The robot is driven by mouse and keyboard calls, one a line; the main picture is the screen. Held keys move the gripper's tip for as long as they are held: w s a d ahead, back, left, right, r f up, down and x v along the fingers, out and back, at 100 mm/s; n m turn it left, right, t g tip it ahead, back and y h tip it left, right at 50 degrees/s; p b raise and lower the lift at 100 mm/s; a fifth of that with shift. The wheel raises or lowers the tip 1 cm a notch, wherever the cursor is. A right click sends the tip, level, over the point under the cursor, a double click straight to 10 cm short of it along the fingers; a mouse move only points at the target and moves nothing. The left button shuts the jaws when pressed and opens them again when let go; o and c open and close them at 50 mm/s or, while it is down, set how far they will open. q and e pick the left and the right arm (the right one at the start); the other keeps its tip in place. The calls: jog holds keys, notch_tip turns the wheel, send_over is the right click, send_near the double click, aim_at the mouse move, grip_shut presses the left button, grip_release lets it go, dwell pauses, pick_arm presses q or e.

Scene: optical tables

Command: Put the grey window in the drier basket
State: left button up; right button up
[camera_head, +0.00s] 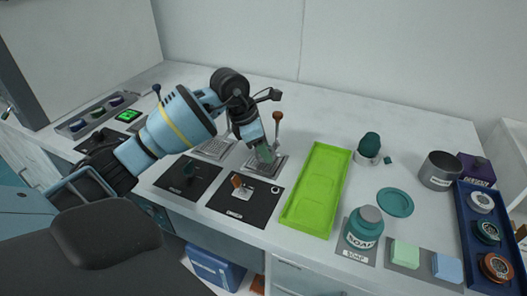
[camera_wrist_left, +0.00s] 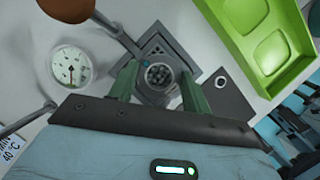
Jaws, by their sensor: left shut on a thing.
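My left gripper (camera_head: 264,152) reaches in from the left, its green fingers pointing down over a grey metal plate. In the left wrist view its two fingers (camera_wrist_left: 160,68) stand a little apart, on either side of a small dark round piece that I take for the grey window (camera_wrist_left: 159,75). The drier basket appears to be the square metal fitting (camera_wrist_left: 147,45) under the fingertips. The piece overlaps the fitting in this view, so I cannot tell whether they touch. The fitting also shows below the gripper in the head view (camera_head: 281,167). My right gripper is not in view.
A brown-knobbed lever (camera_head: 278,116) stands close behind the gripper. A round gauge (camera_wrist_left: 71,67) is beside the fitting. A black mat (camera_head: 250,205) lies in front, a bright green tray (camera_head: 318,185) to the right. A soap bottle (camera_head: 364,228) stands farther right.

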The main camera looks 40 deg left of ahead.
pick_arm(q)
jog(key=shift+f, duration=0.9)
jog(key=shift+f, duration=0.15)
jog(key=o, duration=0.9)
jog(key=shift+o, duration=0.3)
jog(key=shift+r, duration=0.4)
jog(key=v, duration=1.1)
jog(key=shift+r, duration=0.25)
jog(key=shift+s, duration=0.1)
